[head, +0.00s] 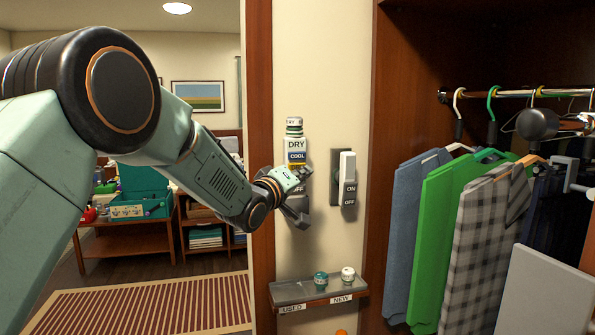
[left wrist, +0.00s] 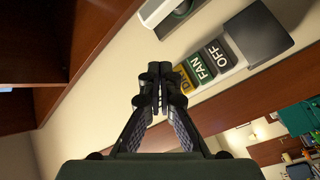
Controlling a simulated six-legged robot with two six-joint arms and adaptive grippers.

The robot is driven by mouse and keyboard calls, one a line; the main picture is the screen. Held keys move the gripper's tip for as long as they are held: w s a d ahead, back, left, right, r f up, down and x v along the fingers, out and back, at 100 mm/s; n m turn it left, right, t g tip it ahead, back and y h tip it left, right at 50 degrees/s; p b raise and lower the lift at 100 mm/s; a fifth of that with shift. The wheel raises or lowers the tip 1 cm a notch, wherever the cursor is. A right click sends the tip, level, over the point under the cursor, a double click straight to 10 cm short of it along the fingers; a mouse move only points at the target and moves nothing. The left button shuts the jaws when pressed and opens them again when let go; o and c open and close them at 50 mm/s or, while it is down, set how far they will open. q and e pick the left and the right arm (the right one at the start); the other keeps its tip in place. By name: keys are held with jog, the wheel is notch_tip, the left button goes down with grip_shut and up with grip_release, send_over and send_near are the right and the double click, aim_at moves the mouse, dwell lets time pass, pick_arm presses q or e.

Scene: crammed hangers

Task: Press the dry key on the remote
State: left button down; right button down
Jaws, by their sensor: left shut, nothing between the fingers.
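The remote (head: 296,145) is on the cream wall panel, with a white DRY panel above a blue COOL key (head: 297,156). My left gripper (head: 300,210) is in front of its lower part and hides most of the lower keys. In the left wrist view the remote shows a yellow key (left wrist: 183,76) with only a D readable, a green FAN key (left wrist: 201,67) and a dark OFF key (left wrist: 217,55). My left gripper (left wrist: 158,85) is shut and empty, its tips beside the yellow key and partly covering it. Contact cannot be told. My right gripper is not in view.
A wall switch (head: 347,178) marked ON and OFF is just right of the remote. A small shelf (head: 304,289) labelled USED and NEW below bears two small jars. Clothes (head: 445,215) hang in the wardrobe at right. A wooden post (head: 259,80) borders the panel at left.

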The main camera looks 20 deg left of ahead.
pick_arm(q)
jog(key=shift+s+d, duration=0.5)
jog(key=shift+s, duration=0.25)
dwell(0.3)
jog(key=s+f+m+g+y+b, duration=0.1)
jog(key=s+f+m+g+b, duration=0.15)
jog(key=s+f, duration=0.8)
jog(key=s+a+f+m+g+y+b, duration=0.1)
jog(key=s+f+m+g, duration=0.2)
jog(key=f, duration=1.4)
jog(key=s+f+m+g+y+b, duration=0.15)
jog(key=s+f+g, duration=0.35)
jog(key=f, duration=0.8)
jog(key=s+f+g+b, duration=0.2)
jog(key=s+f, duration=0.6)
jog(key=s, duration=0.4)
jog(key=s+f+g+b, duration=0.3)
jog(key=s+f+b, duration=0.2)
jog(key=s+f, duration=0.4)
jog(key=s+f+g+b, duration=0.3)
jog(key=s+f, duration=0.5)
jog(key=s, duration=0.7)
jog(key=shift+s+a+f, duration=0.2)
jog(key=shift+s+f, duration=0.1)
jog(key=shift+s, duration=0.05)
